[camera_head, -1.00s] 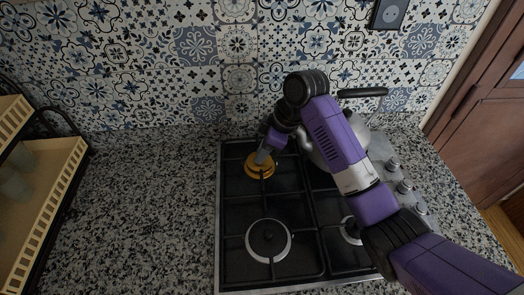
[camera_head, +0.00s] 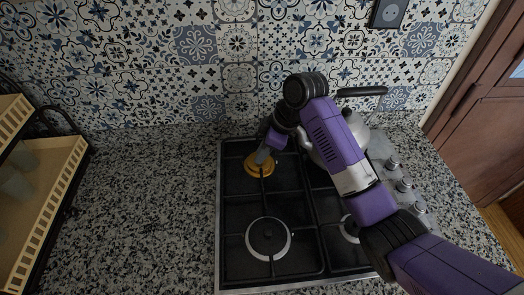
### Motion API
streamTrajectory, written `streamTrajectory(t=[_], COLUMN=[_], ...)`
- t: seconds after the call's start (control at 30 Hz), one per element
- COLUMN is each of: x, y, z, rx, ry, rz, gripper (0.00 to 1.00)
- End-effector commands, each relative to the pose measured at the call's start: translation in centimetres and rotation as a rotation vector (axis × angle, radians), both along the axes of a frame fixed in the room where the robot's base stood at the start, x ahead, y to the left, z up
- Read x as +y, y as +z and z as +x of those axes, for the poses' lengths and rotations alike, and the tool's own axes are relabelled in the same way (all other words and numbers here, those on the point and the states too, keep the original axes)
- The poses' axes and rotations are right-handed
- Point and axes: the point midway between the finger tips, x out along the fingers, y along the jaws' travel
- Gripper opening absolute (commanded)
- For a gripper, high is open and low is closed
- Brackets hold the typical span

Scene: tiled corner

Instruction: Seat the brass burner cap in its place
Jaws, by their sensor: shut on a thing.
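The brass burner cap (camera_head: 256,170) is a round gold disc at the back left of the black gas hob (camera_head: 232,220). My gripper (camera_head: 262,158) reaches down to it from the upper right and is shut on it. The gripper covers part of the cap's upper side. The cap appears to lie about flat at the back left burner position; I cannot tell whether it touches the burner below, which is hidden.
A pot with a black handle (camera_head: 362,92) stands at the back right of the hob, partly behind my arm. Front burners (camera_head: 268,238) have dark caps. Knobs (camera_head: 404,186) line the right side. A tiled wall is close behind. A rack (camera_head: 50,200) stands far left; the granite counter between is clear.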

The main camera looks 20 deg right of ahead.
Motion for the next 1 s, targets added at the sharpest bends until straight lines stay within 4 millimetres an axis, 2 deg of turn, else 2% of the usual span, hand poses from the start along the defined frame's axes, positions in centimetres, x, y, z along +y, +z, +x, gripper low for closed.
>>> streamTrajectory(t=[0.17,0.2,0.3,0.53,0.63,1.0], x=[0.00,0.01,0.02,0.03,0.03,0.03], y=[-0.01,-0.01,-0.01,-0.01,-0.04,0.40], z=[0.00,-0.01,0.00,-0.01,-0.02,-0.01], rx=[0.000,0.000,0.000,0.000,0.001,0.001], ry=[0.000,0.000,0.000,0.000,0.000,0.000], rz=[0.000,0.000,0.000,0.000,0.001,0.001], gripper=[0.00,0.22,0.42,0.44,0.61,0.62])
